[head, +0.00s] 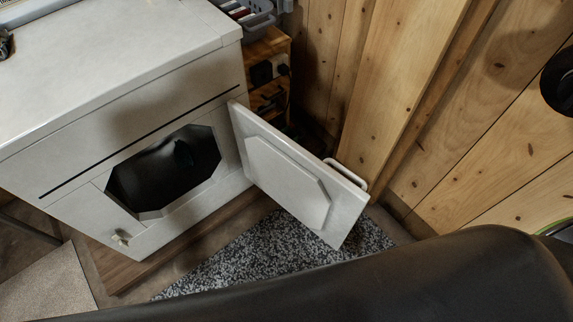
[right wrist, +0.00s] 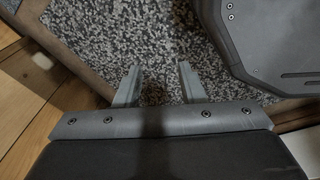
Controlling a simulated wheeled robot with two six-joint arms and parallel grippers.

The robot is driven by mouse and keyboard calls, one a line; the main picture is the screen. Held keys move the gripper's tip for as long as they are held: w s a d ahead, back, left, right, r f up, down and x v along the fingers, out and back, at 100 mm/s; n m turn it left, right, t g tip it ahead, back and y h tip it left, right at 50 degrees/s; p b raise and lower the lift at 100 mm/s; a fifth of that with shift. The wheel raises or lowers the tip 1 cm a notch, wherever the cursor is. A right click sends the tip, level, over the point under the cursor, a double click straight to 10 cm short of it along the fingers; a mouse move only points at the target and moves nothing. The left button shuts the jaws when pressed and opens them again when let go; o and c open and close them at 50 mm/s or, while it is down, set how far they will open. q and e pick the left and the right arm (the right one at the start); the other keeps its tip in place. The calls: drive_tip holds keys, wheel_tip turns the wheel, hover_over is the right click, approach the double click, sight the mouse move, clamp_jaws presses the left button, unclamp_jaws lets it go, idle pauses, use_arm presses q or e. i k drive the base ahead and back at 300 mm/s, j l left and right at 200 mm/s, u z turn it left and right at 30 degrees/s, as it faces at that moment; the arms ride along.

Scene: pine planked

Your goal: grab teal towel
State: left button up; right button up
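I see no teal towel in either view. A white front-loading machine (head: 215,85) stands at the left in the head view, its door (head: 293,170) swung open to the right. Its opening (head: 165,172) is dark, and I cannot make out what lies inside. My right gripper (right wrist: 158,80) shows in the right wrist view with its two fingers apart and nothing between them, above the speckled rug. My left gripper does not show in the head view.
A grey speckled rug (head: 268,250) lies on the floor below the open door. Pine plank walls (head: 400,80) close off the right side. A wooden shelf (head: 268,45) with a grey basket (head: 258,18) stands behind the machine. A beige mat (head: 45,288) lies at lower left.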

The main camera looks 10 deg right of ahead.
sight(181, 158)
drive_tip(key=i+j+u, duration=0.1)
drive_tip(key=j+u, duration=0.3)
drive_tip(key=j, duration=0.7)
drive_tip(key=j+z, duration=0.1)
drive_tip(key=z, duration=0.3)
drive_tip(key=j+z, duration=0.15)
drive_tip(key=z, duration=0.2)
drive_tip(key=j+z, duration=0.1)
drive_tip(key=z, duration=0.3)
